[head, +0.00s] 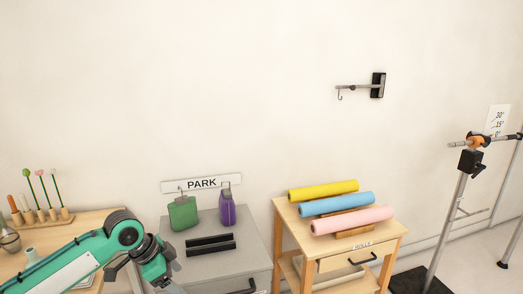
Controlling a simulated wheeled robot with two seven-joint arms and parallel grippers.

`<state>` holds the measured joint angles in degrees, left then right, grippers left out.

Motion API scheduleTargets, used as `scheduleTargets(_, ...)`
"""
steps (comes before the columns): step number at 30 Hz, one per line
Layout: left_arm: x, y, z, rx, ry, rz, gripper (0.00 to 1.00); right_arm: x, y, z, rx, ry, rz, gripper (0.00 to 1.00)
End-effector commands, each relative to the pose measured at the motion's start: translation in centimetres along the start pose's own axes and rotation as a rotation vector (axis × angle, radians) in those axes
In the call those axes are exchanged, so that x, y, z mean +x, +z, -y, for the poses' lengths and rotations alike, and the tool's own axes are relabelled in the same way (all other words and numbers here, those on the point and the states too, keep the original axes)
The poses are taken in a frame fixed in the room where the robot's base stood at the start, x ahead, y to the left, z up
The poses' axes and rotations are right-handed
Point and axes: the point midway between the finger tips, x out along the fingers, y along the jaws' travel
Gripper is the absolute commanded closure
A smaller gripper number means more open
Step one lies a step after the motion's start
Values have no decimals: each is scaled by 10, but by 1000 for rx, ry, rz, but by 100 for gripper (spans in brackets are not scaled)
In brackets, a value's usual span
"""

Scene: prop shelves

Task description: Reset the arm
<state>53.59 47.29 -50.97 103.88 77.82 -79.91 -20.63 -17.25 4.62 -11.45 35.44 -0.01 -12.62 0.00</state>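A metal stand (455,205) is at the right, with a black clamp block and an orange knuckle (475,141) near its top. A thin metal arm (459,144) passes through the knuckle, nearly level, its right side tilted slightly up. A white card (498,119) marked 30°, 15° and lower is on the wall behind it. My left gripper (172,287) is at the bottom edge, in front of the grey cabinet and far left of the stand. Its fingertips are cut off or too small to read. My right gripper is out of view.
A grey cabinet (205,262) holds a green and a purple bottle under a PARK sign (201,183). A wooden stand (285,222) bears yellow, blue and pink rolls. A hook bracket (377,86) is on the wall. Another metal stand (510,235) is at the far right.

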Motion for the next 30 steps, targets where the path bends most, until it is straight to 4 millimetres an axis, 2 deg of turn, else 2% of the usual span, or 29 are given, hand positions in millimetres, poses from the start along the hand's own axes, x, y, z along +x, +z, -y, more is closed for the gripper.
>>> scheduleTargets(4, 31, 6, 20, -79, -33, -36, 24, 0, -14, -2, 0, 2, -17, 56)
scheduleTargets(8, 65, 17, 39, -165, -74, -70, 24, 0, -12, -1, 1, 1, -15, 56)
scheduleTargets(10, 91, 29, 51, -227, -102, -87, 24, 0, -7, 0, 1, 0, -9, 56)
scheduleTargets(14, 156, 69, 69, -372, -168, -111, 24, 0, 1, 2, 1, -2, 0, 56)
scheduleTargets(17, 212, 113, 72, -484, -222, -109, 24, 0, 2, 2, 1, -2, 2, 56)
scheduleTargets(18, 234, 133, 69, -525, -242, -102, 24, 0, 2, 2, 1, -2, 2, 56)
scheduleTargets(20, 267, 165, 61, -585, -270, -88, 24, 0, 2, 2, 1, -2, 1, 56)
scheduleTargets(23, 317, 218, 37, -665, -311, -53, 24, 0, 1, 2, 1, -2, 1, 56)
scheduleTargets(26, 361, 271, 2, -728, -342, -10, 24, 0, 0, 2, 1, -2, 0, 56)
scheduleTargets(30, 412, 340, -62, -795, -366, 60, 24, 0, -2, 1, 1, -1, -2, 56)
